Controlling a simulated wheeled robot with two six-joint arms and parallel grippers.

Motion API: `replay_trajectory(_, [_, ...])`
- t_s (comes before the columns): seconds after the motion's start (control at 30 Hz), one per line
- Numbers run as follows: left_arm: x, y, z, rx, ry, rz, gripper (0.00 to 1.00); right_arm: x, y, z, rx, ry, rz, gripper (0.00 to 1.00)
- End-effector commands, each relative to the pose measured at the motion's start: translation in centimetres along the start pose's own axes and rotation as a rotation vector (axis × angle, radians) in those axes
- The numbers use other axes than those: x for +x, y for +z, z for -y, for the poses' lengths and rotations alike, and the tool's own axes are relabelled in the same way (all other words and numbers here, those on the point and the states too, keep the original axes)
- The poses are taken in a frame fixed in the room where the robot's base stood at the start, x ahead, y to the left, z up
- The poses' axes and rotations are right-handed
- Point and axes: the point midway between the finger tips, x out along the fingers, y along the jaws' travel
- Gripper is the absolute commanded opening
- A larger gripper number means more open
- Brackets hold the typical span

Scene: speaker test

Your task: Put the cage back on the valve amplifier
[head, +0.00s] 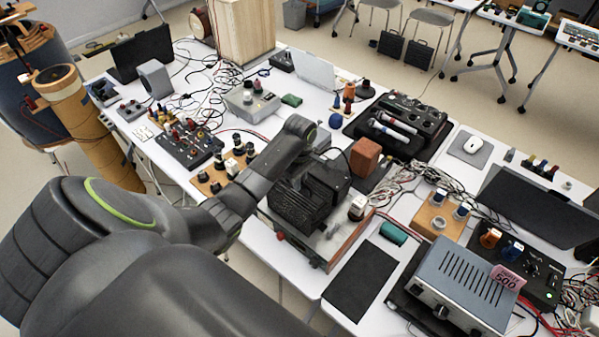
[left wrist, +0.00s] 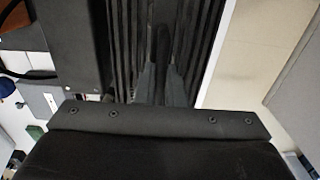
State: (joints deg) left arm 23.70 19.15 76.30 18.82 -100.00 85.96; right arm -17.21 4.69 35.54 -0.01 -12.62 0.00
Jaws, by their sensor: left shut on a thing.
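The black slatted cage (head: 297,207) is in the middle of the head view, with my left gripper (head: 322,183) over it. In the left wrist view the cage's slats (left wrist: 122,40) run along both sides of my left gripper's fingers (left wrist: 165,72), which are shut on it. The valve amplifier (head: 330,243) seems to be the low metal chassis with a reddish front edge under the cage. The cage covers much of its top. I cannot tell whether the cage rests on it or hangs just above. My right gripper is not in view.
A brown block (head: 365,157) stands just behind the cage. A black mat (head: 362,281) lies bare to the right of the chassis. A silver unit with a pink card (head: 445,285) stands at the front right. Cables and small parts crowd the left table.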

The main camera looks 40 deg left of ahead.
Motion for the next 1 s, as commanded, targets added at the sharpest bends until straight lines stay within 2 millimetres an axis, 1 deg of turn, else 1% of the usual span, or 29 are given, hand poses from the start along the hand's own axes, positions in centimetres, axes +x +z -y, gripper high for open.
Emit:
replay_trajectory(0.43, [0.50,0.01,-0.01,0.000,0.000,0.000,0.00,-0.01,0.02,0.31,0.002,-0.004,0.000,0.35])
replay_trajectory(0.47, [0.48,0.00,-0.02,0.000,0.001,-0.001,0.13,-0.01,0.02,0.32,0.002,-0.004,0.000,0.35])
replay_trajectory(0.6, [0.48,0.00,-0.02,0.000,0.000,0.000,0.31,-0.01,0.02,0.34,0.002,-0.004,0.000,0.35])
replay_trajectory(0.63, [0.48,0.00,-0.02,0.000,0.000,0.000,0.35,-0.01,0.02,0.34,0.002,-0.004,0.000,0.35])
replay_trajectory(0.87, [0.54,0.00,0.03,0.000,-0.001,0.000,0.35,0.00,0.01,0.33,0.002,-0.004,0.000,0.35])
replay_trajectory(1.0, [-0.13,-0.17,-0.46,0.002,0.002,-0.001,0.35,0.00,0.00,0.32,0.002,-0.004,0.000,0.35])
